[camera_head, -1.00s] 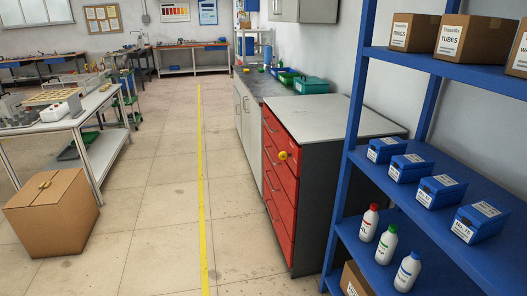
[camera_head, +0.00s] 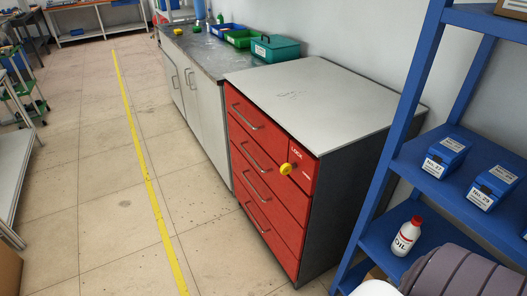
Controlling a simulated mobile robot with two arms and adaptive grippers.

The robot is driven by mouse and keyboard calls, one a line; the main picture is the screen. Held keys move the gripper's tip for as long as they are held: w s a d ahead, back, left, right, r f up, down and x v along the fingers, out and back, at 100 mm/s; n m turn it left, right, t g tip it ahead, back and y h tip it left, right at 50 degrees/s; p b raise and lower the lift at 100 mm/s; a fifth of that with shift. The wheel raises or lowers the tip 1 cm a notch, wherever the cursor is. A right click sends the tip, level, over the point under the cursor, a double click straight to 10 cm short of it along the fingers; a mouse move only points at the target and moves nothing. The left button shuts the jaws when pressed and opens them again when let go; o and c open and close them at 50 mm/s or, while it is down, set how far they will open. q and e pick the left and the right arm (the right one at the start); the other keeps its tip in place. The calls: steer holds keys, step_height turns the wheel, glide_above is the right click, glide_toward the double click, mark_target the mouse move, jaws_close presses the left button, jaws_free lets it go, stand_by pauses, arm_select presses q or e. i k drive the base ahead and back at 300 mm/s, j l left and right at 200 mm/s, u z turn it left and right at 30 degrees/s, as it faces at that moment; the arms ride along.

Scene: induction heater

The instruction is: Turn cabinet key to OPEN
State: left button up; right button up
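The red drawer cabinet (camera_head: 268,196) has dark sides and a grey top, and it stands right of centre. A yellow round key knob (camera_head: 285,169) sits on the upper right of its front. White lettering shows above and beside the knob, and the upper word seems to read LOCK. All the drawers look closed. Part of my own arm, grey and banded, shows at the lower right, apart from the cabinet. Neither gripper can be seen.
A blue shelf (camera_head: 440,163) with small blue boxes (camera_head: 445,154) and an oil bottle (camera_head: 406,237) stands close to the cabinet's right. A grey counter (camera_head: 205,50) with bins continues behind. The floor (camera_head: 110,215) left of the cabinet is clear.

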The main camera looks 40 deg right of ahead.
mark_target(285, 169)
steer(key=i+j+z, duration=0.1)
steer(key=i+z, duration=0.3)
steer(key=i+j+z, duration=0.4)
steer(key=i, duration=0.2)
steer(key=l, duration=0.1)
